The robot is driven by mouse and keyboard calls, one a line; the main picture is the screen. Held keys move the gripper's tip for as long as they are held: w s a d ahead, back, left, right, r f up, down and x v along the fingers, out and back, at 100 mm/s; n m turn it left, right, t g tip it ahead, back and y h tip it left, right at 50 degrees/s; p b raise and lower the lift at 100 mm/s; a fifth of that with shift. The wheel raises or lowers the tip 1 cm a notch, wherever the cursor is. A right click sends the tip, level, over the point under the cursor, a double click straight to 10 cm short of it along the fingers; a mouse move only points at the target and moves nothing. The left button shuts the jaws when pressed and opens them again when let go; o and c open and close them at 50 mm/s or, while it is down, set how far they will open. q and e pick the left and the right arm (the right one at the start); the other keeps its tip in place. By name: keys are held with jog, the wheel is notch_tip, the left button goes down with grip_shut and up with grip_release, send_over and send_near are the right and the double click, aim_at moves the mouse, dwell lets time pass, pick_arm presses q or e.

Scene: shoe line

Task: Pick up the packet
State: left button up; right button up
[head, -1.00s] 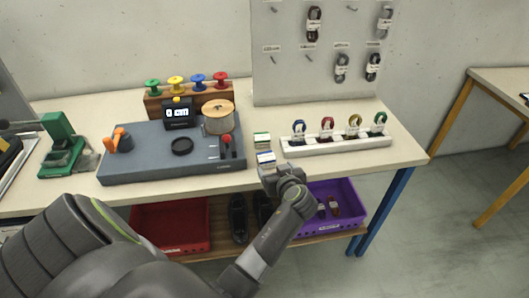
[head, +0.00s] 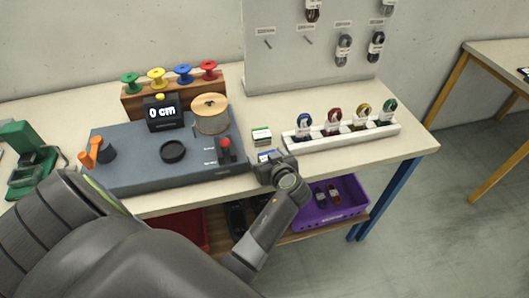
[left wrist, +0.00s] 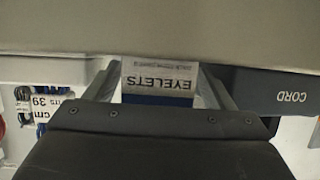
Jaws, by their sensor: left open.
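A small white-and-blue packet (head: 268,155) lies on the bench at the right of the grey machine, partly hidden by my left gripper (head: 272,166). In the left wrist view a packet marked EYELETS (left wrist: 158,76) shows upside down, with a blue part below its label. My left gripper (left wrist: 158,92) is open, with one finger on each side of this packet; I cannot tell if they touch it. A second packet, white and green (head: 261,136), lies just behind the first. My right gripper is not in view.
The grey machine (head: 130,165), marked CORD, stands close at the left. A white rack (head: 342,139) with several coloured lace bundles stands at the right. A pegboard (head: 310,70) rises behind. A purple crate (head: 330,205) sits on the shelf below.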

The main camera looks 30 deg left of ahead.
pick_arm(q)
jog(key=shift+d, duration=0.15)
jog(key=shift+d+r, duration=0.2)
jog(key=shift+d, duration=0.05)
jog(key=shift+s+d+r, duration=0.15)
jog(key=shift+s+d, duration=0.1)
jog(key=c, duration=0.4)
jog(key=shift+a, duration=0.1)
jog(key=shift+c, duration=1.3)
jog(key=shift+w+a, duration=0.1)
jog(key=shift+c, duration=2.2)
jog(key=shift+r, duration=0.3)
notch_tip(320, 180, up, 10)
jog(key=shift+f+b, duration=0.25)
jog(key=shift+b, duration=0.2)
jog(key=d+r+m+t+h, duration=0.3)
jog(key=d+r+m+h, duration=0.2)
jog(key=r, duration=0.3)
jog(key=s+d+r+m+t+h, duration=0.1)
jog(key=d+r+m+t+h, duration=0.2)
jog(key=d+r+m+h, duration=0.3)
notch_tip(320, 180, up, 3)
jog(key=shift+s+d+r, duration=0.1)
jog(key=shift+s+d, duration=0.05)
jog(key=shift+d, duration=0.55)
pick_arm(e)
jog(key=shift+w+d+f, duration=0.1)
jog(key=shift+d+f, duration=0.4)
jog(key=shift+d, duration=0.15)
